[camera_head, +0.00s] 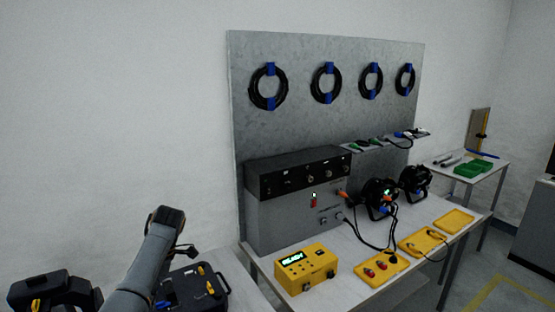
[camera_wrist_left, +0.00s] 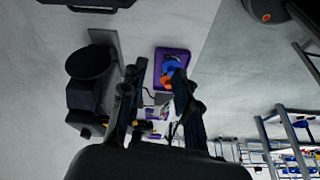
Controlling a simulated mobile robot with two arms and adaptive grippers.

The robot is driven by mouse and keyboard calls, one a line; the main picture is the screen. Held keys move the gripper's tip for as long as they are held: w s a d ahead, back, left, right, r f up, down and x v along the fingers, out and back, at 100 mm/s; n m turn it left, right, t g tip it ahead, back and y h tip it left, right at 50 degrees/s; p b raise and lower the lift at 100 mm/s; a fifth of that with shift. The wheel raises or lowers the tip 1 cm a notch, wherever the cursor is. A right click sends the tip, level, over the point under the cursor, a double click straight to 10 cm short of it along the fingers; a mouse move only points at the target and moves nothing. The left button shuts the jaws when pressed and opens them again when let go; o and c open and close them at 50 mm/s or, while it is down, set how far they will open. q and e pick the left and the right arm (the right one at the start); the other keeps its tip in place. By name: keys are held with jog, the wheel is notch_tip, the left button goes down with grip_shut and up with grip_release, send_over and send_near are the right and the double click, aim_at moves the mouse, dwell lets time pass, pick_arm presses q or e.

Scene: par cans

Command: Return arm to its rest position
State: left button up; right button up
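My left gripper (camera_wrist_left: 160,72) shows in the left wrist view with its two dark fingers spread apart. Nothing is held between the fingers; a gap shows the background. In the head view a grey arm link of mine rises from the bottom edge at the lower left, in front of the wall and over an open black case (camera_head: 203,293). My left gripper's fingers cannot be made out clearly there. My right gripper is in neither view.
A white table (camera_head: 350,250) carries a grey control box (camera_head: 290,215), a yellow tester (camera_head: 306,268), two black par cans (camera_head: 380,198) and yellow trays (camera_head: 453,220). Coiled cables (camera_head: 268,103) hang on a grey panel (camera_head: 300,55). A purple tray (camera_wrist_left: 160,58) shows beyond the left fingers.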

pick_arm(q)
jog(key=s+d+f+m+t+h, duration=0.1)
jog(key=s+d+f+m+t, duration=0.35)
jog(key=s+f+m, duration=0.95)
jog(key=s+d+r+m+h, duration=0.1)
jog(key=s+d+m, duration=0.2)
jog(key=s, duration=0.5)
jog(key=s+d+r+m+h, duration=0.15)
jog(key=s+m, duration=0.25)
jog(key=s, duration=0.4)
jog(key=s+d+r+m+h, duration=0.1)
jog(key=s+d+m, duration=0.2)
jog(key=s, duration=0.5)
notch_tip(320, 180, down, 32)
jog(key=s+b, duration=0.2)
jog(key=b, duration=0.4)
jog(key=s+a+f+g+b, duration=0.1)
jog(key=s+f+b, duration=0.1)
jog(key=s+f, duration=0.6)
jog(key=s+a+f+b, duration=0.1)
jog(key=s+f+b, duration=0.1)
jog(key=s+f, duration=0.6)
notch_tip(320, 180, down, 4)
jog(key=shift+s+a+f+g+y, duration=0.1)
jog(key=shift+s+a+g+y, duration=0.15)
jog(key=shift+a+g+y, duration=0.15)
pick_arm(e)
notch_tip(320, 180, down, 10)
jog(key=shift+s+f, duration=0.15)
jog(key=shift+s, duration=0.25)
